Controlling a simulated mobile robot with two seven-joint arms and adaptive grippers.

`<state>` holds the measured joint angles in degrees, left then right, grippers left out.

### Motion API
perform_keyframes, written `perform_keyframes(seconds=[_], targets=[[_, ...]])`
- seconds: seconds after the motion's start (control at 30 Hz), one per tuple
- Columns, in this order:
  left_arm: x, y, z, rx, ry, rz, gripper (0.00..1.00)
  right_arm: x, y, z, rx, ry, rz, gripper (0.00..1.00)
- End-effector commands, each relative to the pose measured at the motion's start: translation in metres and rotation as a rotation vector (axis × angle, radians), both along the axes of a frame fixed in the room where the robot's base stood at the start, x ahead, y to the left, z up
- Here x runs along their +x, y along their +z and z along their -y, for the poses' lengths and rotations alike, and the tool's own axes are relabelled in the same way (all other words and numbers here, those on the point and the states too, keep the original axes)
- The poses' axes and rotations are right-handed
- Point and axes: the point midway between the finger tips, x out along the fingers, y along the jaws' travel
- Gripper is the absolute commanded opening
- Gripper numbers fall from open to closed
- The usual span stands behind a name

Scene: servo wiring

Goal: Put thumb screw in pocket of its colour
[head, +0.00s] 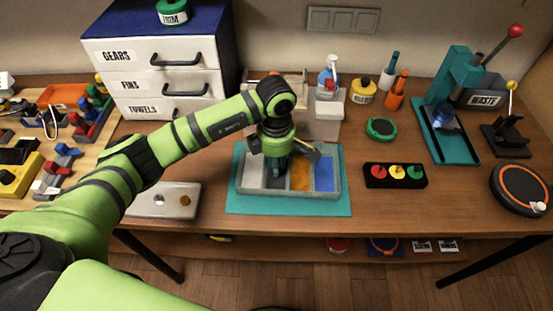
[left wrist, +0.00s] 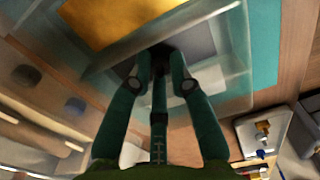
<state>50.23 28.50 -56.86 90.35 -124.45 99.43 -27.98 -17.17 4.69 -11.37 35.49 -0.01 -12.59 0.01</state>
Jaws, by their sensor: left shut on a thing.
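My left gripper (head: 276,172) points down into the pocket tray (head: 262,192), over its dark pocket. In the left wrist view the fingers (left wrist: 160,60) close together on a small dark thumb screw, mostly hidden between the tips, at the dark grey pocket (left wrist: 195,42). I cannot tell whether the screw touches the pocket floor. A pale pocket (head: 252,170) is to the left; an orange pocket (head: 300,173) and a blue pocket (head: 324,172) are to the right. A brass-coloured thumb screw (head: 185,200) stands on the metal plate (head: 150,202). My right gripper is not in view.
The tray sits on a teal mat (head: 240,207). A drawer cabinet (head: 150,60) stands behind left, and a pale box (head: 318,122) behind the tray. A black block with coloured knobs (head: 395,184) is to the right. Bare tabletop lies between mat and block.

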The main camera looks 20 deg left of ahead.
Motion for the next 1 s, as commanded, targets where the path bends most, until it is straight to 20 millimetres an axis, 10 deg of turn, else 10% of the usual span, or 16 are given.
perform_keyframes(seconds=[0.3,0.33,0.37,0.8,1.0], targets=[[0.000,-0.005,0.000,0.000,0.000,0.001,0.00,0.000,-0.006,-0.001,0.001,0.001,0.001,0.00],[0.000,-0.003,0.000,-0.001,0.000,0.002,0.29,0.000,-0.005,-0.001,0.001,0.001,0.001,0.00],[0.000,-0.003,0.000,-0.001,0.000,0.001,0.31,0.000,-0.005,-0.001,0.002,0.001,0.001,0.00],[0.001,0.005,0.000,-0.001,0.000,0.003,0.31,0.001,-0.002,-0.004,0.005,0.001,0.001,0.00],[0.002,0.041,0.000,-0.002,-0.001,0.008,0.31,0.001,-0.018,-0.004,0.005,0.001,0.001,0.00]])
